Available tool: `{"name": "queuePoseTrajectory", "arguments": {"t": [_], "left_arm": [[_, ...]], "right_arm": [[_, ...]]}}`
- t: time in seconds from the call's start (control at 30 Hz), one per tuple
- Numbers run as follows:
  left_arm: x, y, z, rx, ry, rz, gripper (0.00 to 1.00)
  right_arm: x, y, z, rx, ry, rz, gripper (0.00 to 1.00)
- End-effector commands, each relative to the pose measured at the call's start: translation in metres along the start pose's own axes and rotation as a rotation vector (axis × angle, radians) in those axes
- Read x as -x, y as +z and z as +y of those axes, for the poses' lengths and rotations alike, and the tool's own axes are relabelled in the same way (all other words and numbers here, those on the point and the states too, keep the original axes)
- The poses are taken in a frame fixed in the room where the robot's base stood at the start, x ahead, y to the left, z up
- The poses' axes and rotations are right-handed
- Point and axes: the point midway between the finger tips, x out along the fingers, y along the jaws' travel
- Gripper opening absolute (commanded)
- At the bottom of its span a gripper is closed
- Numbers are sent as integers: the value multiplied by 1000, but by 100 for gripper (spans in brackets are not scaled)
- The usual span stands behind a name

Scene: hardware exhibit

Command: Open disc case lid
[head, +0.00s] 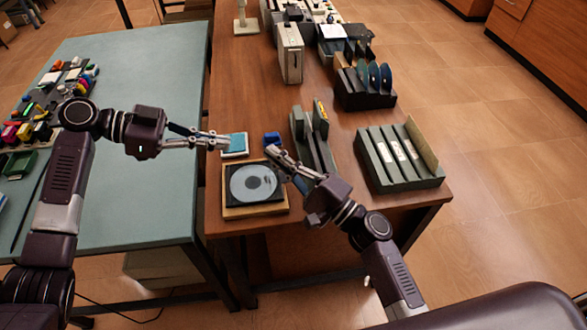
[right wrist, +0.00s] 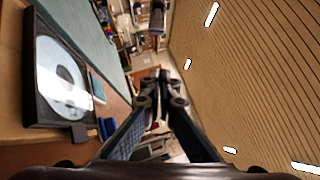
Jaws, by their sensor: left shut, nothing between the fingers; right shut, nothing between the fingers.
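The disc case (head: 234,199) is a flat dark square case with a pale silvery disc in it. It lies on a wooden base at the near left corner of the brown table. The right wrist view shows the case (right wrist: 38,105) at left, with a dark tab on one edge and a glare across the disc. I cannot tell clearly where its lid lies. My left gripper (head: 226,142) is shut and empty, beyond the case near a light blue pad. My right gripper (head: 270,150) is shut and empty, just beyond the case's far right corner; its fingers (right wrist: 162,78) also show in the wrist view.
The blue pad (head: 235,144) and a small dark blue block (head: 272,138) lie beyond the case. A grey-green holder (head: 312,145) stands right of my right gripper. A slotted rack (head: 398,166) is further right. The teal table (head: 130,205) adjoins at left.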

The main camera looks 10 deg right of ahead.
Motion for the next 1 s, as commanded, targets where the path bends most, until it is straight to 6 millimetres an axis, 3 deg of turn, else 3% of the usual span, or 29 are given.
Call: {"name": "queuePoseTrajectory", "arguments": {"t": [0.07,0.3,1.0], "left_arm": [[0,0,0,0,0,0,0],[0,0,0,0,0,0,0],[0,0,0,0,0,0,0]], "right_arm": [[-15,2,0,0,-1,-2,0],[-34,24,0,0,2,-1,0],[-38,28,1,0,2,1,0]]}}
